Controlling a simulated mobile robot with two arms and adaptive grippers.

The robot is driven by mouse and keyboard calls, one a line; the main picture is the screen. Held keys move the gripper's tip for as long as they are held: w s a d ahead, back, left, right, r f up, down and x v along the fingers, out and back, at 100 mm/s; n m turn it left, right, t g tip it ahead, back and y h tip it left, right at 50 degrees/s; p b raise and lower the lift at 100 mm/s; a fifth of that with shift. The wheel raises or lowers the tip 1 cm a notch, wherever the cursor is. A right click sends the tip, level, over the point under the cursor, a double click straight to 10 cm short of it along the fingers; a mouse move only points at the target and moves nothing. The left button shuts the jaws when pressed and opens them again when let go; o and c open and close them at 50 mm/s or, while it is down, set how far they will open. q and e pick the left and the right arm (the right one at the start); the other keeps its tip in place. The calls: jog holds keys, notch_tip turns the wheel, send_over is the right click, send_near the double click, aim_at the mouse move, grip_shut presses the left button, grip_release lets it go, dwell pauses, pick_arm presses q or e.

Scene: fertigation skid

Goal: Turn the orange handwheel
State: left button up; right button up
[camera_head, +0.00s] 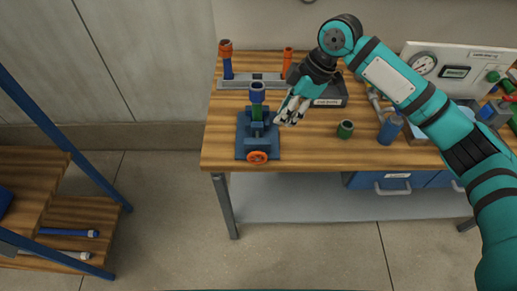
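The orange handwheel (257,157) is at the front of a blue vise (257,143), near the front edge of the wooden workbench. A dark green part with a blue top (257,93) stands upright at the vise. My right gripper (287,121) is above the bench, to the right of the vise and behind the handwheel in the picture. It is apart from the wheel, its fingers look spread, and nothing shows between them. My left gripper is not in view.
A small green cylinder (345,129) and a blue bottle (390,129) stand on the bench (310,158) to the right. A grey rack (238,84) with orange-topped pieces is behind the vise. A gauge panel (453,64) is at the back right. Shelving (35,190) stands at left.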

aim_at(257, 152)
jog(key=p+x, duration=0.3)
jog(key=x, duration=1.3)
jog(key=shift+a+r, duration=0.1)
jog(key=shift+a+f, duration=0.15)
jog(key=shift+f, duration=0.3)
grip_shut()
